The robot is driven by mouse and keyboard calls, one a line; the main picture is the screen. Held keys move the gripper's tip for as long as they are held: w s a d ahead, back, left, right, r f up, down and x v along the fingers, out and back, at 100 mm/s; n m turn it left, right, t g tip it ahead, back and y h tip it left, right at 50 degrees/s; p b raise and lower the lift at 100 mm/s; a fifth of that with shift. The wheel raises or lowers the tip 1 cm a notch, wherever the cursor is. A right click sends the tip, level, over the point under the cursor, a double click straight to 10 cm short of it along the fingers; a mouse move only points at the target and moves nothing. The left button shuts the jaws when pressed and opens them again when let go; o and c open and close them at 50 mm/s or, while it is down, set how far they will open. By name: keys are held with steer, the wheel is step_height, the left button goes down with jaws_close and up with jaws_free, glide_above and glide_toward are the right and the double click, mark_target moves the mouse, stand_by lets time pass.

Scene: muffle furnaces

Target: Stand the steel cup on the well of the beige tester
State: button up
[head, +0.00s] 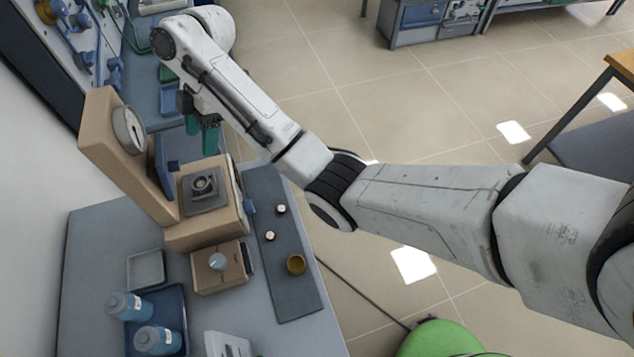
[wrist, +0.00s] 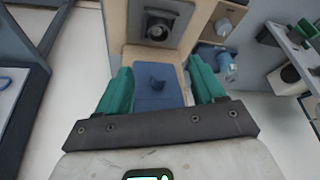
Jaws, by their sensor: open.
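The beige tester (head: 122,160) stands on the bench with a round gauge on its upright. Its well (head: 203,184) is a dark round fitting on a square grey plate; it also shows in the wrist view (wrist: 158,26). I cannot tell whether a cup sits in that fitting. I cannot pick out the steel cup with certainty; two small pale-topped pieces (head: 281,209) and a brass-coloured cup (head: 296,264) stand on the dark mat. My gripper (head: 202,138) is open and empty beside the tester's far side. The tester's blue panel (wrist: 160,98) shows between its green fingers.
A small beige box with a knob (head: 217,264) stands in front of the tester.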

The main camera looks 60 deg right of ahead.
steer(key=s+a+f+m+h, duration=0.1)
steer(key=s+a+f+m, duration=0.2)
steer(key=s+f+m, duration=0.9)
steer(key=s+d+f+m+h, duration=0.1)
steer(key=s+d+f+m, duration=0.1)
steer(key=s, duration=1)
steer(key=s+d+f+m+h, duration=0.1)
steer(key=s+d, duration=0.3)
steer(key=s, duration=0.9)
steer(key=shift+s+f+m+h, duration=0.25)
steer(key=shift+f+m+h, duration=0.1)
steer(key=shift+m+h, duration=0.35)
